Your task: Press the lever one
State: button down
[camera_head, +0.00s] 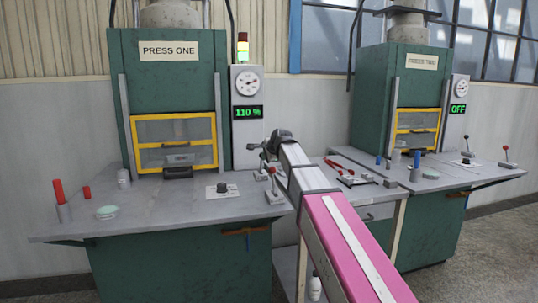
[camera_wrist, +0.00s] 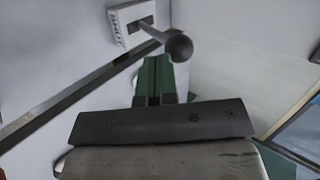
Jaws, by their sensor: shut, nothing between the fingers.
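The press labelled PRESS ONE (camera_head: 168,75) is a green machine at the left of the head view, with a yellow-framed window and a readout of 110 %. Small levers (camera_head: 273,184) stand at the right end of its table, partly crowded by my arm. My gripper (camera_head: 253,147) is above them, small and dark. In the wrist view, my gripper (camera_wrist: 160,70) is shut with nothing in it. A lever with a dark ball knob (camera_wrist: 178,46) rises from a white labelled plate (camera_wrist: 130,18), just beyond the fingertips; its label is not clearly readable. I cannot tell whether they touch.
PRESS TWO (camera_head: 420,85) stands at the right, its readout OFF. A grey table (camera_head: 150,215) in front of PRESS ONE carries red handles (camera_head: 60,195), a pale green dish (camera_head: 107,212) and a black knob on a white plate (camera_head: 222,190). Red tools (camera_head: 340,170) lie right of my arm.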

jog(key=shift+w+a+f, duration=0.15)
jog(key=shift+w, duration=0.05)
jog(key=shift+w, duration=0.1)
